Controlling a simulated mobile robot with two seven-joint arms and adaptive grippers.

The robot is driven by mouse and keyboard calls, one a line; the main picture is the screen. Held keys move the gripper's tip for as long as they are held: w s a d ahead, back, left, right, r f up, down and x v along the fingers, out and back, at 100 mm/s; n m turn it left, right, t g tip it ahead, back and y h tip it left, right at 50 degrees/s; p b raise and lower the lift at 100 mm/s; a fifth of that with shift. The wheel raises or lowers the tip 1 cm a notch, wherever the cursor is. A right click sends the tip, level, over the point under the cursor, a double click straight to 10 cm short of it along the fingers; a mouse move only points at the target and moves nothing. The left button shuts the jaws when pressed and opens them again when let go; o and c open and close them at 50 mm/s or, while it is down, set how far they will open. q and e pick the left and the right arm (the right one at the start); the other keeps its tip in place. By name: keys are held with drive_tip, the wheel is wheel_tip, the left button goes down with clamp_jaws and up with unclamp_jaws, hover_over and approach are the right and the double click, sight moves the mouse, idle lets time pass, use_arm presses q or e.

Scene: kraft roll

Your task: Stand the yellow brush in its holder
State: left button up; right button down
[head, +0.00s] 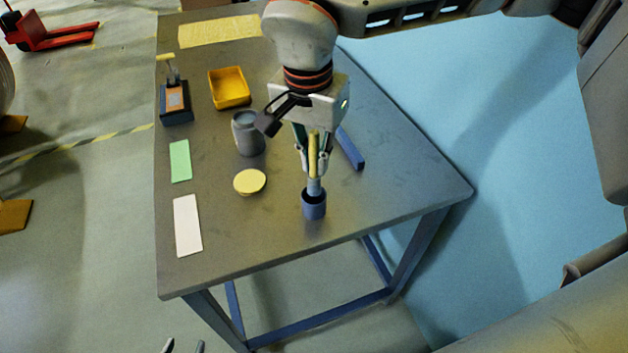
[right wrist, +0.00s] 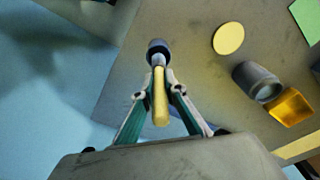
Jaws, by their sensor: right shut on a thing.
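The yellow brush (head: 313,150) is upright in my right gripper (head: 312,165), which is shut on its handle. Its grey-blue lower end points down at the mouth of the blue round holder (head: 314,208), standing near the table's front edge. In the right wrist view the brush (right wrist: 160,105) lies between the fingers of my right gripper (right wrist: 159,90), in line with the holder (right wrist: 157,47). How deep the tip sits in the holder is hidden. My left gripper (head: 184,346) shows only its two fingertips, apart and empty, at the bottom edge.
A blue bar (head: 350,148) lies right of the gripper. A grey jar (head: 249,138), yellow disc (head: 250,181) and yellow bin (head: 229,88) are to its left. Green (head: 180,161) and white cards (head: 187,225) lie along the left edge. The table's front right is clear.

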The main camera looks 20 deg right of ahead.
sight(312, 143)
wheel_tip(312, 143, down, 2)
drive_tip(key=shift+f, duration=0.1)
use_arm(q)
drive_tip(key=shift+s+f+b, duration=0.1)
drive_tip(key=shift+f+b, duration=0.2)
drive_tip(key=shift+b, duration=0.05)
use_arm(e)
drive_tip(key=shift+f, duration=1.85)
drive_tip(key=shift+f, duration=0.1)
drive_tip(key=c, duration=2.1)
unclamp_jaws()
drive_tip(key=r, duration=0.3)
drive_tip(key=r+p, duration=0.1)
drive_tip(key=r, duration=0.3)
drive_tip(key=s+a+r, duration=0.1)
drive_tip(key=r, duration=0.3)
drive_tip(key=shift+r+p, duration=0.15)
drive_tip(key=shift+p, duration=0.15)
drive_tip(key=shift+r, duration=0.45)
use_arm(q)
drive_tip(key=shift+s+d+r, duration=0.25)
drive_tip(key=shift+r, duration=0.2)
